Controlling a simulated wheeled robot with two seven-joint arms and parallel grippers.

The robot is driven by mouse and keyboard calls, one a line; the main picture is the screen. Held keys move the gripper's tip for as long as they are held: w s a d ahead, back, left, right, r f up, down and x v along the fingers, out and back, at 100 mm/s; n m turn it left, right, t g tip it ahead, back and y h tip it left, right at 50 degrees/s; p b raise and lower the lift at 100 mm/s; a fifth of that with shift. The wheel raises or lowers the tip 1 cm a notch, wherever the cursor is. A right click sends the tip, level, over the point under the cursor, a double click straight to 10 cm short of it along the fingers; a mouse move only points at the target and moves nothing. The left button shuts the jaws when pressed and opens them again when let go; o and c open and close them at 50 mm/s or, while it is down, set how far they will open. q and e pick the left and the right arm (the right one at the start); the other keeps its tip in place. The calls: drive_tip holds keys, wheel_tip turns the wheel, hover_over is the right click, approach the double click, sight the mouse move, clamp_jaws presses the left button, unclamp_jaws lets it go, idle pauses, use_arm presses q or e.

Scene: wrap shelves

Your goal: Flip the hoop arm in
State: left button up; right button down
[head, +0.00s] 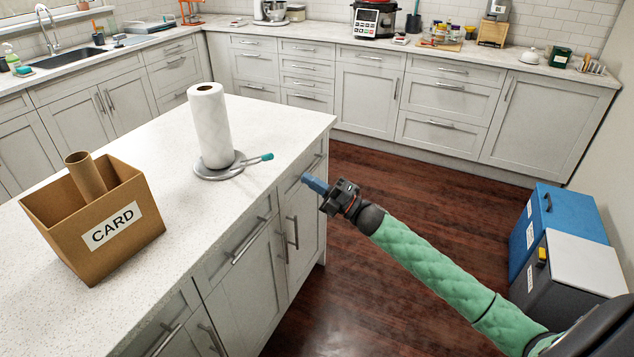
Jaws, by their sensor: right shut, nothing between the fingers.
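A white paper roll (209,128) stands upright on a round grey holder base (213,174) on the island worktop. The hoop arm (249,162), a thin metal bar with a teal tip (267,157), lies low and points out to the right from the base, towards the worktop's edge. My right gripper (308,181) is shut and empty, with its blue fingers pointing left. In the picture it is to the right of and below the teal tip, in front of the island's drawer fronts, and apart from the arm. My left gripper is not in view.
A cardboard box marked CARD (95,220) stands on the worktop (190,260) at the left, with a cardboard tube (86,175) in it. A blue bin (560,215) and a grey bin (575,285) stand at the right. The worktop between box and roll is clear.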

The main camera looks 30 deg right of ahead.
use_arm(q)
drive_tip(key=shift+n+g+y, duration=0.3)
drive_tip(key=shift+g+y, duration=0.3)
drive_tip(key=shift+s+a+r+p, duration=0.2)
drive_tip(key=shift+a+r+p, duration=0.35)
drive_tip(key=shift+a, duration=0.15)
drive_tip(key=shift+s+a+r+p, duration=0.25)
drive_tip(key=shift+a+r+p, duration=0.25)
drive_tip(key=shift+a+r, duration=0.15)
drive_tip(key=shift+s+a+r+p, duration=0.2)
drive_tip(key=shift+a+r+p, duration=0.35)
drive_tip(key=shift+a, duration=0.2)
use_arm(e)
drive_tip(key=x, duration=1)
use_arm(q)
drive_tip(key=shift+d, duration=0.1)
use_arm(e)
drive_tip(key=shift+r, duration=0.1)
